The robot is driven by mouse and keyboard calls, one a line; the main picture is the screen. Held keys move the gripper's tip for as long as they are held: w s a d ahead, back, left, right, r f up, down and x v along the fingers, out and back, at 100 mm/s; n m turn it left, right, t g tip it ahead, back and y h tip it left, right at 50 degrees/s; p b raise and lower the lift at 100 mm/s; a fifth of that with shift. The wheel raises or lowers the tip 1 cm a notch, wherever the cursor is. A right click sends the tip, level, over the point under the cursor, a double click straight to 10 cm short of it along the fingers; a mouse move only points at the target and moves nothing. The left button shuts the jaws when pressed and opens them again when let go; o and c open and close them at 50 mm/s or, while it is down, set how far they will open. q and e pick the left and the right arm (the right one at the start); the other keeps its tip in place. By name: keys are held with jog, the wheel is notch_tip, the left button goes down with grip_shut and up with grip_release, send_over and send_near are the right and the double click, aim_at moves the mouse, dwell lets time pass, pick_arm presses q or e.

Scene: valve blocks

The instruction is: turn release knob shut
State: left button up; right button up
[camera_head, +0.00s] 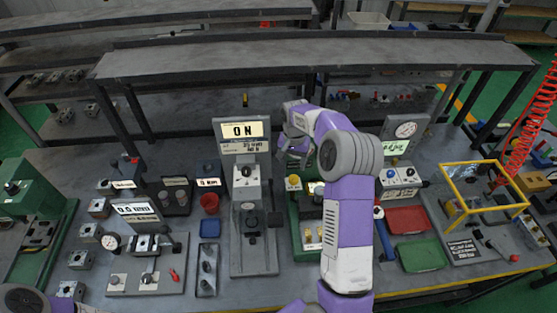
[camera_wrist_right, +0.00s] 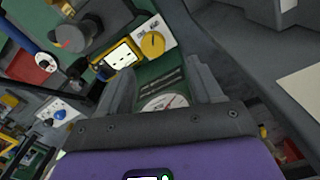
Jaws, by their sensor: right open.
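A green test stand (camera_head: 296,222) stands in the middle of the bench, partly hidden behind my right arm. A yellow knob (camera_head: 293,182) sits on it; a yellow knob on a white plate also shows in the right wrist view (camera_wrist_right: 152,43), beside a small lit display (camera_wrist_right: 121,56). No readable label tells me which knob is the release knob. My right gripper (camera_wrist_right: 161,68) is open and empty, with a round dial gauge (camera_wrist_right: 165,102) seen between its fingers. The yellow knob lies beyond the fingertips, apart from them. My left gripper is outside the view.
A grey force stand (camera_head: 254,240) with a display (camera_head: 241,130) stands left of the green stand. A red tray (camera_head: 407,219), a green tray (camera_head: 421,254) and a yellow frame (camera_head: 485,187) lie to the right. A raised shelf (camera_head: 300,60) spans the back.

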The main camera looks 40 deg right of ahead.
aim_at(294, 178)
jog(key=shift+s+f, duration=0.15)
jog(key=shift+s, duration=0.1)
jog(key=shift+s+f, duration=0.35)
jog(key=shift+f, duration=0.2)
jog(key=shift+s+f, duration=0.3)
jog(key=shift+f, duration=0.2)
jog(key=shift+w+f, duration=0.15)
jog(key=shift+f, duration=2.1)
jog(key=shift+w, duration=0.1)
jog(key=shift+c, duration=0.2)
jog(key=c, duration=1)
